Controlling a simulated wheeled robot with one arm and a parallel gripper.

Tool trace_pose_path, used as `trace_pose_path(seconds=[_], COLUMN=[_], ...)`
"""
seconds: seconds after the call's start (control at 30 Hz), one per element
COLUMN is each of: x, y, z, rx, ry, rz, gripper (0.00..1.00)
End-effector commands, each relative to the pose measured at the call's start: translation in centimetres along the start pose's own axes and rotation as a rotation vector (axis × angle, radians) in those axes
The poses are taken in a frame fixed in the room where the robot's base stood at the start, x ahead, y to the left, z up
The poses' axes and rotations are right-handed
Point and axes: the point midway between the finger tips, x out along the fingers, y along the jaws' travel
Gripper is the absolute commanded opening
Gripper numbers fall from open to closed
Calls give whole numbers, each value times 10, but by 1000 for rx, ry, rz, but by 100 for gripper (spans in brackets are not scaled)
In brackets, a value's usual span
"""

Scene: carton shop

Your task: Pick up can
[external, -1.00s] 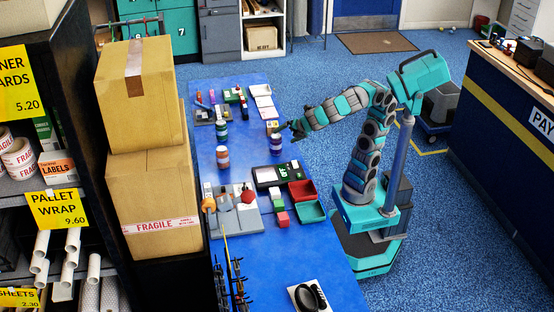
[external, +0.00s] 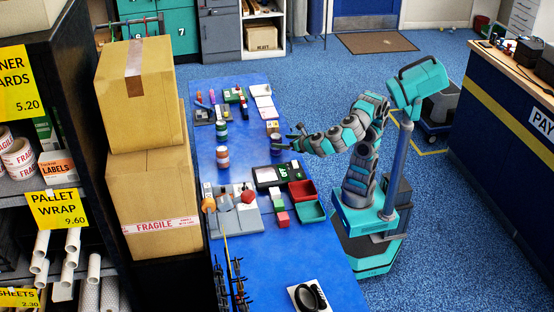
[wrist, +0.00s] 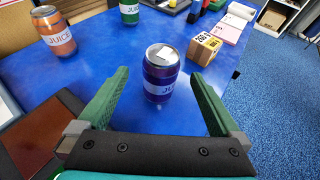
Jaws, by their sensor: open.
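A purple can (wrist: 160,75) with a white juice label stands upright on the blue table, and in the external view the can (external: 276,146) is near the table's right edge. My gripper (external: 288,141) is open and empty, low beside the can on its right. In the wrist view the two green fingers of my gripper (wrist: 159,76) show to the left and right of the can, with a gap on both sides. I cannot tell how far the can reaches between them. An orange can (wrist: 54,32) and a green can (wrist: 129,10) stand farther off.
Small boxes (wrist: 205,48) stand right of the cans, near the table edge. In the external view a black device (external: 266,176), a red tray (external: 302,190) and a green tray (external: 311,211) lie nearer the camera. Bare blue table (wrist: 100,60) surrounds the purple can.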

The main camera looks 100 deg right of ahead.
Motion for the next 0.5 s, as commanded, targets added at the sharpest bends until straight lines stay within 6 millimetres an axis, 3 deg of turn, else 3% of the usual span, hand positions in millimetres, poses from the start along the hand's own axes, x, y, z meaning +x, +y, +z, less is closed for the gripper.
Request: trace_pose_path(seconds=[0.3, 0.5], x=[41, 49], y=[-2, -2], z=[2, 3], rx=[1, 2], ry=[2, -1], rz=[-3, 0], gripper=[100, 100])
